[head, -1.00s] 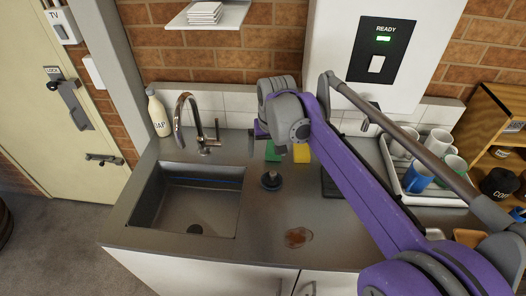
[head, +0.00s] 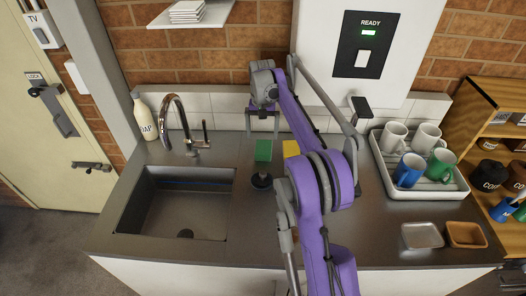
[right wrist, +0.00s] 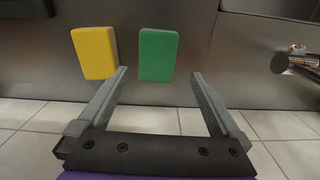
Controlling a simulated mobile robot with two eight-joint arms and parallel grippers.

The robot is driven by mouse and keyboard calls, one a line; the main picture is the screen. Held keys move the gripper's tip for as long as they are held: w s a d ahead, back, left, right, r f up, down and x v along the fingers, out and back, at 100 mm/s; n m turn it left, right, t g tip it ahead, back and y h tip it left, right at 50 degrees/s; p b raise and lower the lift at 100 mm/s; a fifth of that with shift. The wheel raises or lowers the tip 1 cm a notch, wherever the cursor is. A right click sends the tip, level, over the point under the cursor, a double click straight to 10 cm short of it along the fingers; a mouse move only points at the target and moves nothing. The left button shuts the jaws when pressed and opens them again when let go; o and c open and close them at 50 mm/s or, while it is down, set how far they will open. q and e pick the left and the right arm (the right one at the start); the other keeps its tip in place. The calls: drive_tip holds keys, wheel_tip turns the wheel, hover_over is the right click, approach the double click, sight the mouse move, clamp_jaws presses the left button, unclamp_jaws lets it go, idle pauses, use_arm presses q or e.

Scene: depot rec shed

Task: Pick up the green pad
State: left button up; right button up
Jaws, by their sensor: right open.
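The green pad (head: 263,151) lies on the grey counter behind the sink plug, right of the sink. It also shows in the right wrist view (right wrist: 158,55), between and just beyond my fingertips. My right gripper (head: 262,130) is open and empty, above the counter just behind the green pad. In the right wrist view its two fingers (right wrist: 160,73) are spread wider than the pad, and I see no contact. A yellow pad (head: 291,149) lies just right of the green one, partly beside my arm; in the wrist view it is at left (right wrist: 94,53). My left gripper is not in view.
A black round plug (head: 261,180) stands in front of the green pad. The tap (head: 186,125) and sink (head: 182,205) are to the left. A white tray (head: 458,190) with several mugs is at right, with two small dishes in front of it.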

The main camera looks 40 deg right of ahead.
sight(263, 147)
drive_tip(key=f, duration=0.6)
drive_tip(key=shift+s, duration=0.25)
drive_tip(key=shift+r, duration=0.1)
drive_tip(key=c, duration=1.3)
drive_tip(key=shift+o, duration=0.2)
wheel_tip(263, 147, up, 10)
drive_tip(key=shift+p, duration=0.3)
